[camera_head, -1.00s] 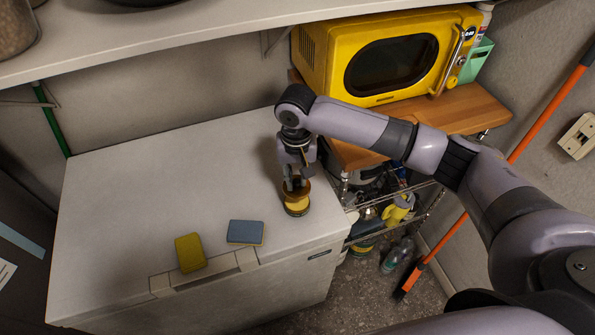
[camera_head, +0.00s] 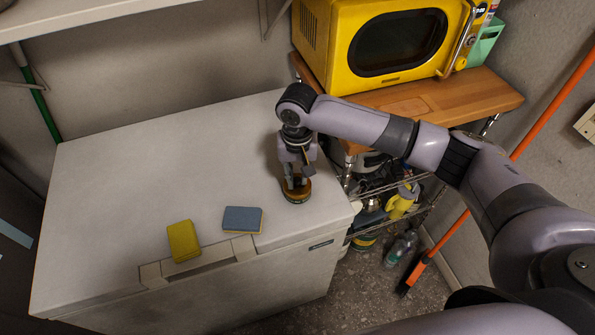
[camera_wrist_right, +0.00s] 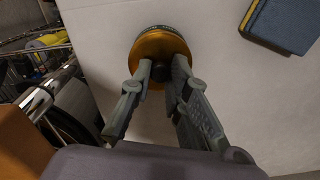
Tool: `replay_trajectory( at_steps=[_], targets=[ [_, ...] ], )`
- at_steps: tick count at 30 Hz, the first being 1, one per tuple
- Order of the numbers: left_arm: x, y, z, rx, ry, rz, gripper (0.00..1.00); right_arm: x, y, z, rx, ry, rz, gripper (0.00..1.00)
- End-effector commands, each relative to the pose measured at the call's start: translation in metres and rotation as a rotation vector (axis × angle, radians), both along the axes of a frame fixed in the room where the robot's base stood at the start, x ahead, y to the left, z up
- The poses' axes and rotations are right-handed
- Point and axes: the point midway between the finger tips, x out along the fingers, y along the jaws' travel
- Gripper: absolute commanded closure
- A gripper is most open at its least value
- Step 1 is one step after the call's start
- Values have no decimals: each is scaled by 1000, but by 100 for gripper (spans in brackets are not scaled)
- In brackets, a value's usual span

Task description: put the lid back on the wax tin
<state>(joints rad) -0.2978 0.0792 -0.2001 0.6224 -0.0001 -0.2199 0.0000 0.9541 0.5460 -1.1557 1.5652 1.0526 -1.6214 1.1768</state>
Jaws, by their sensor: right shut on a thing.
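The wax tin (camera_head: 298,201) stands upright near the right front corner of the white chest top. The round gold-brown lid (camera_head: 305,191) sits over its mouth, and I see no gap between them. In the right wrist view, the lid (camera_wrist_right: 152,46) covers nearly all of the tin, with only a thin dark greenish edge (camera_wrist_right: 158,28) showing behind it. My right gripper (camera_head: 295,186) points down from above. Its fingers (camera_wrist_right: 160,74) are shut on the lid's small dark knob. My left gripper is in neither view.
A yellow sponge (camera_head: 184,241) and a blue-grey sponge (camera_head: 243,219) lie left of the tin on the chest top (camera_head: 130,190). A yellow microwave (camera_head: 390,45) stands on a wooden-topped cart (camera_head: 440,97) behind and right. The left of the chest top is clear.

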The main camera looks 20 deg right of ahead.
Motion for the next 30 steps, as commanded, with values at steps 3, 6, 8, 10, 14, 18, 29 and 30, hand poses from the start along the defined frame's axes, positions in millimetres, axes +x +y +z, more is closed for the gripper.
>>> replay_trajectory(
  at_steps=[3, 6, 8, 10, 14, 18, 29, 30],
  targets=[
    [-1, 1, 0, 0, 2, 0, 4, 0, 0, -1, 0, -1, 0, 100],
    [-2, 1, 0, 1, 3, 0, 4, 0, 0, -1, 0, -1, 0, 100],
    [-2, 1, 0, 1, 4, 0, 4, 0, 0, -1, 0, -1, 0, 100],
    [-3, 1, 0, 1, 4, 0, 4, 0, 0, -1, 0, -1, 0, 100],
    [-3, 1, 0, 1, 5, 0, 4, 0, 0, -1, 0, 0, 0, 100],
    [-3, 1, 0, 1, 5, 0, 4, 0, 0, -1, 0, 0, 0, 100],
    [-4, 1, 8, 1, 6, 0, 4, 0, 0, 0, -1, 0, -1, 100],
    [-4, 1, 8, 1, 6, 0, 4, 0, 0, 0, -1, 0, -1, 100]
  ],
)
